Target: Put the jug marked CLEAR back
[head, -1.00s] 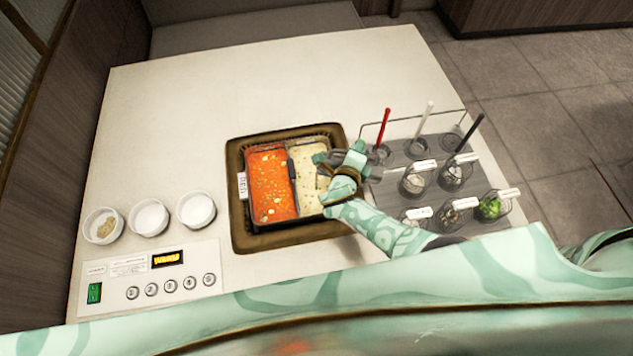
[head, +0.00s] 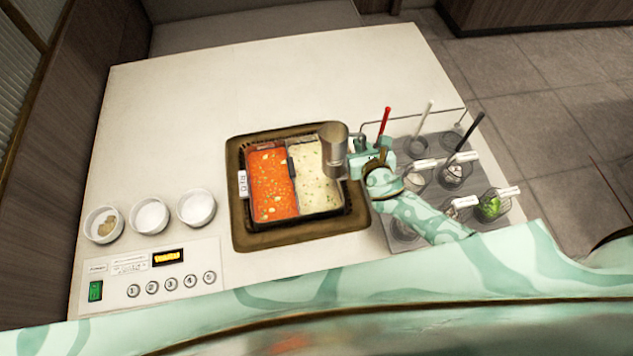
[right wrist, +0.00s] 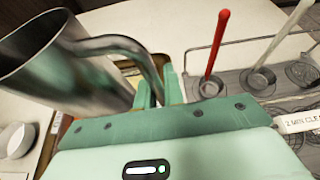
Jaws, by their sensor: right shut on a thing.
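A metal jug (head: 335,154) is in the air over the right edge of the two-part pot (head: 243,215). It also shows in the right wrist view (right wrist: 75,75), with its mouth at the upper left and its handle toward my fingers. No mark can be read on the jug. My right gripper (head: 356,160) is shut on the jug's handle. The pot holds red broth (head: 268,185) on the left and pale broth (head: 316,180) on the right. My left gripper is not in view.
Right of the pot, a grey rack (head: 405,150) holds red-, white- and black-handled tools and several labelled baskets. A label (right wrist: 300,122) there partly reads "2 MIN CLE". Three white bowls (head: 150,217) and a button panel (head: 150,275) are at left. The back counter is clear.

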